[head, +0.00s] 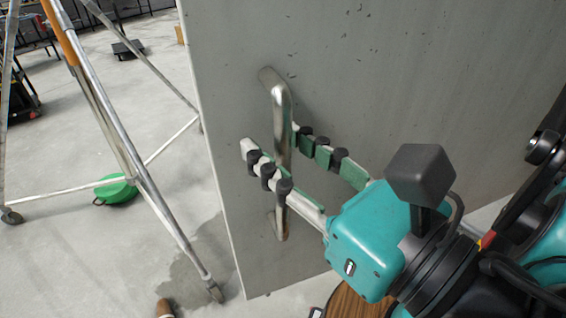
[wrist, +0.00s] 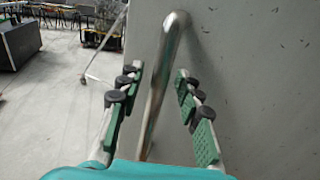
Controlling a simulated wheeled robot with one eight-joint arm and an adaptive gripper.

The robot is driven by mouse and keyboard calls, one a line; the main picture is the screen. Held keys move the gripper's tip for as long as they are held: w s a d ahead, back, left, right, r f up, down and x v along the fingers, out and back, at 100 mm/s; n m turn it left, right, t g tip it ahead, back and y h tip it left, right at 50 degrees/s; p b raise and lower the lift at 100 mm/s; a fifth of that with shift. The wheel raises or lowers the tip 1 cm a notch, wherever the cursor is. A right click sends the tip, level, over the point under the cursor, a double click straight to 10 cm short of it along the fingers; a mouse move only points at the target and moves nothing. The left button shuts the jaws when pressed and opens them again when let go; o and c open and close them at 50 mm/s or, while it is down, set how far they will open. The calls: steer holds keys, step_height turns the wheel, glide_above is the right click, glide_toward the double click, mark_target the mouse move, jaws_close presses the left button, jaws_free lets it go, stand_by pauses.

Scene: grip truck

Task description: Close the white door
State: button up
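The door (head: 390,75) is a large scuffed panel that looks greyish white. It fills the right of the head view and the right of the wrist view (wrist: 255,80). A curved metal bar handle (head: 281,105) stands upright near its left edge. My gripper (head: 270,140) is open, with one finger on each side of the handle. In the wrist view the handle (wrist: 163,75) runs between the two green-padded fingers (wrist: 155,95), with a gap on both sides. The lower part of the handle is partly hidden behind a finger in the head view.
A metal scaffold frame (head: 135,165) on casters stands left of the door. A green round object (head: 116,189) lies on the floor by it. A brown wooden round surface (head: 350,302) shows below my gripper. The concrete floor (head: 75,250) at left is mostly open.

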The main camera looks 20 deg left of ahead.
mark_target(254, 67)
step_height(254, 67, up, 7)
steer(key=shift+r, duration=0.15)
